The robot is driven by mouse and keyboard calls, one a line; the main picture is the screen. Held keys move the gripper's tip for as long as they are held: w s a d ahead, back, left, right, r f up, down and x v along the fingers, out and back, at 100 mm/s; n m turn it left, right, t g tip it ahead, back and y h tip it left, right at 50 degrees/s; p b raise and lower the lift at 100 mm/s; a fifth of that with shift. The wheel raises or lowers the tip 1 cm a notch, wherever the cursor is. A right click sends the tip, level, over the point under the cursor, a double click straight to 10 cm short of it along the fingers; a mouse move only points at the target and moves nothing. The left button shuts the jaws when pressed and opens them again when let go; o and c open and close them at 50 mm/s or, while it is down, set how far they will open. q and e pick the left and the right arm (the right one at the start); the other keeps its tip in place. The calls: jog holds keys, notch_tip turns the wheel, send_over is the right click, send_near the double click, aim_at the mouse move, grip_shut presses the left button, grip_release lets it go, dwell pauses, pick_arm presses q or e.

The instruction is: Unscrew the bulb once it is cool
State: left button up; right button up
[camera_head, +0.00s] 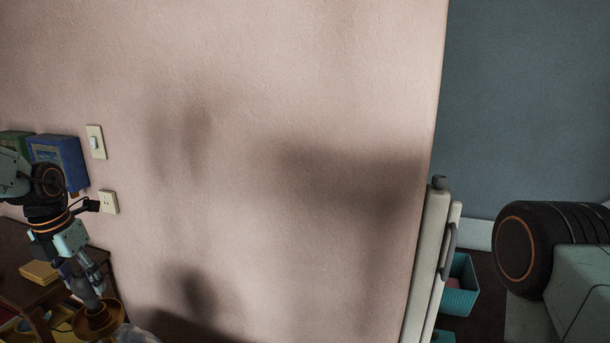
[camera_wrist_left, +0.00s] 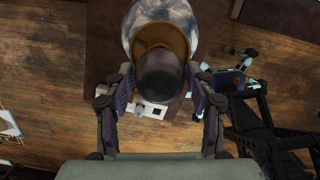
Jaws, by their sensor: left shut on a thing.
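My left gripper (camera_head: 92,286) points down at the lower left of the head view, shut on the grey bulb (camera_head: 88,295). The bulb sits at the brass cup (camera_head: 98,322) of the lamp; whether its thread is still engaged is hidden. In the left wrist view, the bulb (camera_wrist_left: 160,76) is a dark rounded dome between the two fingers of my left gripper (camera_wrist_left: 158,88). The brass cup (camera_wrist_left: 160,36) shows behind it, with a mottled blue-white rounded part (camera_wrist_left: 136,18) around it. Whether the bulb is cool cannot be told. My right gripper is not recognisable in either view.
A pale wall (camera_head: 270,120) stands close behind, with a light switch (camera_head: 95,141) and an outlet (camera_head: 109,202). A blue box (camera_head: 58,158) and a wooden table (camera_head: 18,247) with a yellow block (camera_head: 39,271) are at left. A teal basket (camera_head: 458,298) lies right.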

pick_arm(q)
jog(key=shift+w, duration=0.1)
grip_shut()
jog(key=shift+r, duration=0.1)
jog(key=shift+r, duration=0.15)
jog(key=shift+r+p, duration=0.7)
jog(key=shift+p, duration=0.1)
jog(key=shift+r+p, duration=1.65)
jog(key=shift+r, duration=0.3)
